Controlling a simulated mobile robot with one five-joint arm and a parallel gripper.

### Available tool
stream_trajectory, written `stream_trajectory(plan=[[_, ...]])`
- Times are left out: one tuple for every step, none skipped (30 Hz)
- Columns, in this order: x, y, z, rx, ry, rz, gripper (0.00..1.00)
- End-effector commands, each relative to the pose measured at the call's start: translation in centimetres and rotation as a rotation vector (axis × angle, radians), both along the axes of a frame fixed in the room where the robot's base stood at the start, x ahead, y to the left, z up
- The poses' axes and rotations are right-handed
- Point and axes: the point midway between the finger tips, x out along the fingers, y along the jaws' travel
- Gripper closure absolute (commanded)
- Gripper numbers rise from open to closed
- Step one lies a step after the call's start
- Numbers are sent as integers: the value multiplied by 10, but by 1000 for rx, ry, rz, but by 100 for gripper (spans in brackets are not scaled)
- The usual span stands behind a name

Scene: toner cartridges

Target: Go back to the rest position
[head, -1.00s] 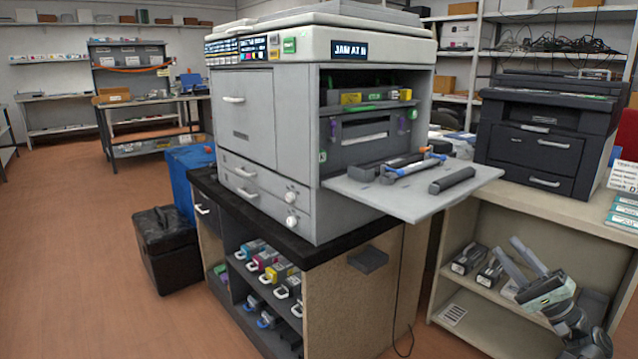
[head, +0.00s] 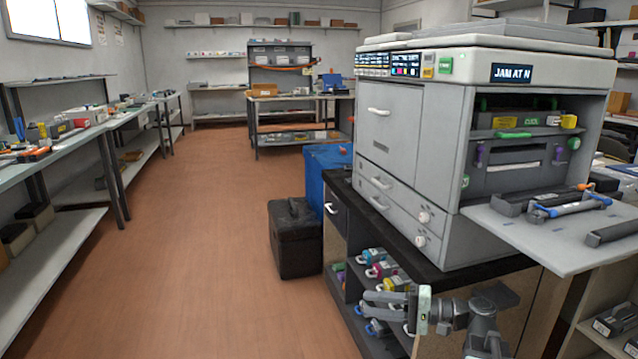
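My gripper (head: 363,303) shows at the lower middle right in the head view, in front of the cartridge shelf under the printer. Its two grey fingers point left with a gap between them, and I see nothing held there. My arm folds behind it at the bottom of the view. The large grey printer (head: 411,125) stands on a dark-topped cabinet, with its display reading "JAM AT N". Its front bay is open, and loose dark parts lie on its lowered tray (head: 560,248). Toner cartridges (head: 385,268) with coloured ends sit in the cabinet shelf, partly hidden by my gripper.
Long workbenches (head: 70,147) run along the left wall. A table (head: 300,98) stands at the back. The brown floor (head: 200,220) between is clear.

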Motion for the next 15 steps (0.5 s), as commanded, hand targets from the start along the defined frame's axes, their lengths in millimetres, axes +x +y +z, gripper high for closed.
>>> stream_trajectory(plan=[[-6, 42, -18, -96, 34, 72, 67], [-10, 62, -32, -165, 56, 110, 67], [-18, 87, -53, -264, 80, 161, 67], [-24, 102, -69, -345, 96, 197, 67], [-31, 115, -85, -431, 111, 232, 67], [-40, 125, -106, -540, 124, 271, 67], [-45, 129, -119, -617, 131, 294, 67], [-50, 130, -131, -690, 137, 314, 67], [-55, 127, -145, -782, 144, 331, 67], [-58, 123, -154, -848, 149, 341, 67], [-60, 117, -162, -910, 152, 349, 67], [-61, 106, -171, -989, 160, 352, 67], [-62, 96, -178, -1047, 165, 351, 67], [-62, 84, -183, -1102, 173, 348, 67], [-63, 67, -189, -1172, 183, 341, 67]])
